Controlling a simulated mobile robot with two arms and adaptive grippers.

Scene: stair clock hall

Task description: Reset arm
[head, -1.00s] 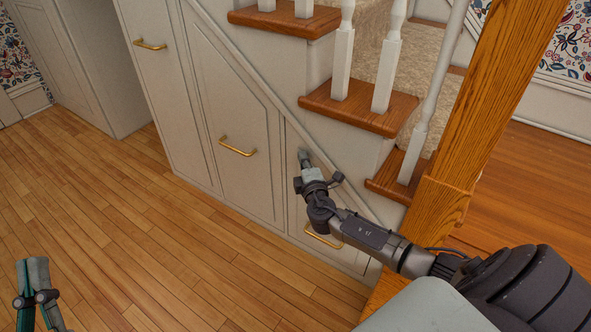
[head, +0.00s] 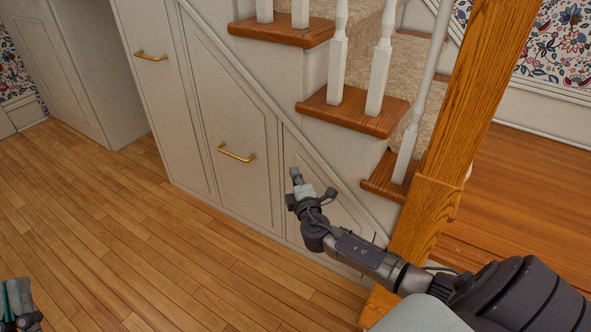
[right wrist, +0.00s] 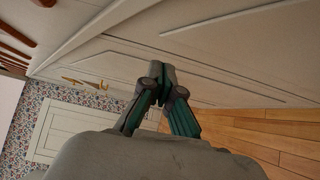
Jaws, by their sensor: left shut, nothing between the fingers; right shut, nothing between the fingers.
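My right gripper (head: 296,177) is stretched out in front of the white panelled cabinet under the stairs. It is shut and empty, and its closed fingers also show in the right wrist view (right wrist: 162,78). Its tip appears in front of the smallest, rightmost panel (head: 330,205); I cannot tell whether it touches the panel. My left gripper (head: 18,295) shows only partly at the lower left corner, over the wooden floor. It is shut, with nothing seen between its fingers.
Brass handles sit on the left (head: 150,57) and middle (head: 237,153) panels. An oak newel post (head: 445,150) stands close beside my right arm. Wooden stair treads (head: 352,111) and white balusters rise behind. The wooden floor (head: 130,240) at left is clear.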

